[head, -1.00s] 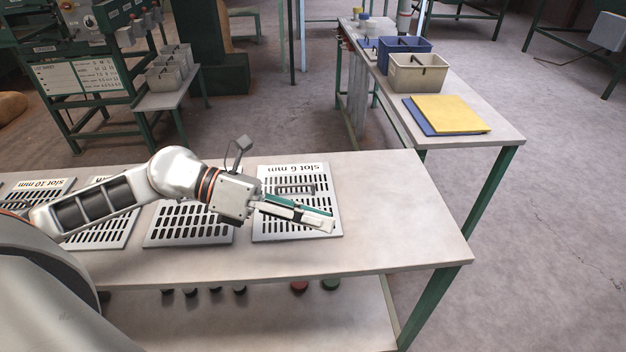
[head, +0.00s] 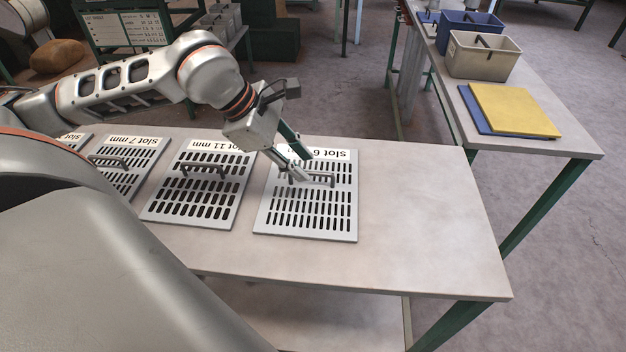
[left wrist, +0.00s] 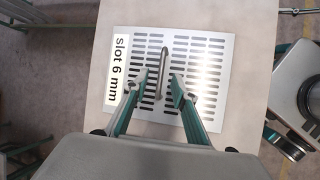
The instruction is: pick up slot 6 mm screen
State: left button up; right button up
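The slot 6 mm screen (head: 310,212) is a flat grey slotted plate lying on the table, with a bar handle standing near its labelled edge. It also shows in the left wrist view (left wrist: 205,55), its label at the left and the handle (left wrist: 163,72) near the middle. My left gripper (head: 304,168) is over the screen at the handle. In the left wrist view its open fingers (left wrist: 161,86) point down with the handle lying between their tips, and a gap shows at the right finger. Whether a finger touches the handle I cannot tell. My right gripper is not in view.
The slot 11 mm screen (head: 197,205) and slot 7 mm screen (head: 131,178) lie to the left on the same table (head: 420,220). The table is bare to the right.

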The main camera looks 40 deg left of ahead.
aim_at(308, 170)
pick_arm(q)
jog(key=x, duration=0.3)
jog(key=shift+d+f, duration=0.1)
jog(key=shift+f, duration=0.05)
grip_shut()
